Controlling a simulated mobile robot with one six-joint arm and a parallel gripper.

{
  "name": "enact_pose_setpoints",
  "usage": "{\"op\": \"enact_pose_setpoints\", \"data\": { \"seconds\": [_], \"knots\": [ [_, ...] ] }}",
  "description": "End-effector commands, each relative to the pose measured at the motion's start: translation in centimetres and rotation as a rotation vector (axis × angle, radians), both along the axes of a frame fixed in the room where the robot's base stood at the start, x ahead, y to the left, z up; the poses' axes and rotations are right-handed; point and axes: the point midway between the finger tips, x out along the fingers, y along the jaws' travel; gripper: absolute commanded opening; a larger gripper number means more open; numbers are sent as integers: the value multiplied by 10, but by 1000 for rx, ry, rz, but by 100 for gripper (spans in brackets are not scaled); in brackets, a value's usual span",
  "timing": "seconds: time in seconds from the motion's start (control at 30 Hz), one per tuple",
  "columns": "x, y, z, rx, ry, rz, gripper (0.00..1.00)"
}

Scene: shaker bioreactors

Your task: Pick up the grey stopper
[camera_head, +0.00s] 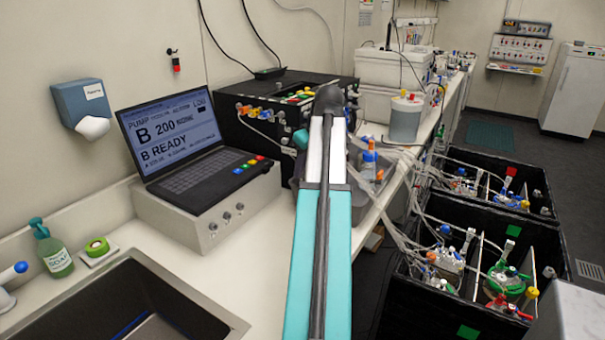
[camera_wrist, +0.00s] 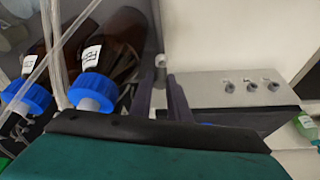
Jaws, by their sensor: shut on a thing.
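My gripper (camera_wrist: 161,82) shows in the wrist view as two dark fingers. They are shut on a small light grey piece, the grey stopper (camera_wrist: 160,61), whose top shows between and just beyond the fingertips. Its lower part is hidden between the fingers. In the head view my teal arm reaches forward over the bench and hides the gripper and the stopper.
Blue-capped bottles (camera_wrist: 92,92) with labels and clear tubes stand left of my fingers. The laptop (camera_head: 175,135) sits on a grey control box (camera_head: 215,215). A black box (camera_head: 265,135) stands behind. Black crates (camera_head: 400,290) with tubing are at the right.

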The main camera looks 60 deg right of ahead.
Motion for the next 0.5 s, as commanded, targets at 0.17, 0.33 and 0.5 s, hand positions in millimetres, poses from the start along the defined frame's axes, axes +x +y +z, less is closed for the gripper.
{"op": "enact_pose_setpoints", "data": {
  "seconds": [0.17, 0.33, 0.5],
  "knots": [
    [0, -1, 13, 0, -1, 0, 0],
    [-14, 8, 13, 0, -1, -2, 0],
    [-31, 19, 15, 0, 0, -2, 0]
  ]
}}
